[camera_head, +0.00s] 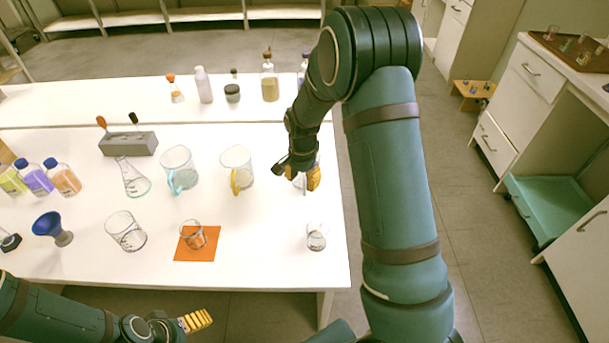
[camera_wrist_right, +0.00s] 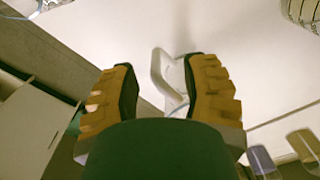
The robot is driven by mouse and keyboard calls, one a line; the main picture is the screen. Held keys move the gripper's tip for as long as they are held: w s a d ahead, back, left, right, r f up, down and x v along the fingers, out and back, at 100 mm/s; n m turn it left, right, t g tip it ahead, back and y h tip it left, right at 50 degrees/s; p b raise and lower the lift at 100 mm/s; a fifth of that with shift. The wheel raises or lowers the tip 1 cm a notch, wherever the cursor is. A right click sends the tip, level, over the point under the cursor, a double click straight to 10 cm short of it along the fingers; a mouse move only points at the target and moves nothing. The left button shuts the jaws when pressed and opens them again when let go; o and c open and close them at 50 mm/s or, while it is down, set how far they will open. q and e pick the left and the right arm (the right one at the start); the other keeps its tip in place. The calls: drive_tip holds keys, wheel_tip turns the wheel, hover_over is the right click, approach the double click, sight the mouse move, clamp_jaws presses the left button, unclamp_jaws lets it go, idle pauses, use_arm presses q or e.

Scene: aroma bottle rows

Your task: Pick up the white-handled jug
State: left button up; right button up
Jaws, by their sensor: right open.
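The white-handled jug (camera_head: 299,184) stands near the right end of the table and is mostly hidden behind my right gripper (camera_head: 303,178) in the head view. In the right wrist view its white handle (camera_wrist_right: 161,78) shows between the two yellow-padded fingers of my right gripper (camera_wrist_right: 160,88). Those fingers are apart, one on each side of the handle, and I cannot tell whether either touches it. The jug's glass body is hard to make out. My left gripper (camera_head: 195,320) is low in front of the table; its jaw opening is not clear.
A yellow-handled jug (camera_head: 238,168) and a blue-handled jug (camera_head: 178,168) stand to the left. A small beaker (camera_head: 316,238) is nearer the front edge. Another beaker stands on an orange mat (camera_head: 211,250). Several bottles line the back, including an amber one (camera_head: 269,86).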

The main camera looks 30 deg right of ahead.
drive_tip(key=f, duration=0.1)
drive_tip(key=f+b, duration=0.1)
drive_tip(key=f, duration=0.2)
drive_tip(key=shift+s+d+f+b, duration=0.1)
drive_tip(key=shift+d+f+b, duration=0.2)
drive_tip(key=shift+d+f, duration=0.05)
drive_tip(key=shift+f, duration=0.35)
drive_tip(key=shift+r, duration=0.1)
drive_tip(key=shift+c, duration=0.4)
clamp_jaws()
